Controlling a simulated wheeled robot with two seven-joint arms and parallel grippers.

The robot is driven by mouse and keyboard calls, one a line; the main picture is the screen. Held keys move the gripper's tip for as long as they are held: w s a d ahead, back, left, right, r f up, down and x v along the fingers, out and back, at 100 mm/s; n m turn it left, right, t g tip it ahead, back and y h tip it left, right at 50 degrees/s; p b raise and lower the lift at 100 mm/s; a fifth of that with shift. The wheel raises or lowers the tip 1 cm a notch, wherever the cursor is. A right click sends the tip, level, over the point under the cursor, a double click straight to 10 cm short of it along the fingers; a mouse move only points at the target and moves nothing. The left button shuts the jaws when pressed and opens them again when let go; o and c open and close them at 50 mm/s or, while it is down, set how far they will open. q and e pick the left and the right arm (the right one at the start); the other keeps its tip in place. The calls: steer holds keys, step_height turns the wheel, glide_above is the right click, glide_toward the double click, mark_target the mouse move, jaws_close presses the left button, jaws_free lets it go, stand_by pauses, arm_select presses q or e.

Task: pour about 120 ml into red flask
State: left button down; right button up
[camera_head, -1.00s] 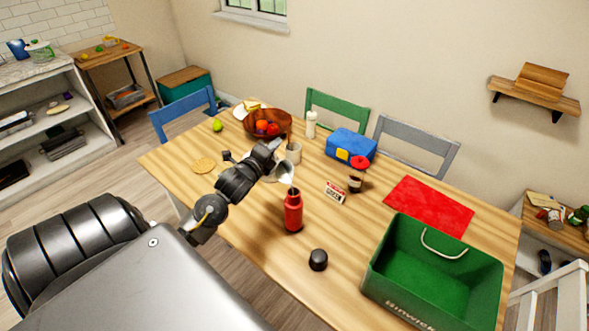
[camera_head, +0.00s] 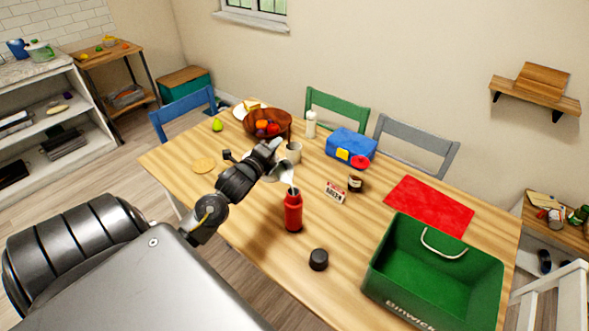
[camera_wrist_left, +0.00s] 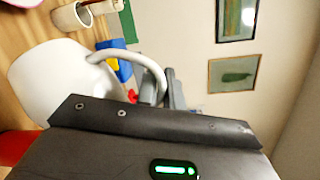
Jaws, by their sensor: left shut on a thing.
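The red flask (camera_head: 293,213) stands upright and uncapped near the front middle of the table. My left gripper (camera_head: 270,155) is shut on a white jug (camera_head: 284,173). The jug is tilted, with its lip just above the flask's mouth. In the left wrist view the jug's white body and curved handle (camera_wrist_left: 158,78) show large beside the dark gripper (camera_wrist_left: 150,120), and a piece of the red flask (camera_wrist_left: 16,146) shows at the left edge. My right gripper is not in view.
A black cap (camera_head: 318,259) lies in front of the flask. A cream mug (camera_head: 293,152) and a small white sign (camera_head: 335,193) stand nearby. A green crate (camera_head: 388,286) and a red mat (camera_head: 430,205) take up the right side.

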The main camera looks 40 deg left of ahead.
arm_select(q)
steer(key=shift+d+r, duration=0.15)
stand_by(0.3)
steer(key=shift+d+r+m+b, duration=0.2)
steer(key=shift+d+m+b, duration=0.1)
steer(key=shift+m+b, duration=0.2)
stand_by(0.8)
steer(key=shift+d+r+m+b, duration=0.2)
steer(key=shift+d+m+b, duration=0.1)
stand_by(1.3)
steer(key=shift+d+r+m+t+b, duration=0.3)
steer(key=shift+m+b, duration=0.05)
steer(key=shift+m, duration=0.25)
stand_by(1.8)
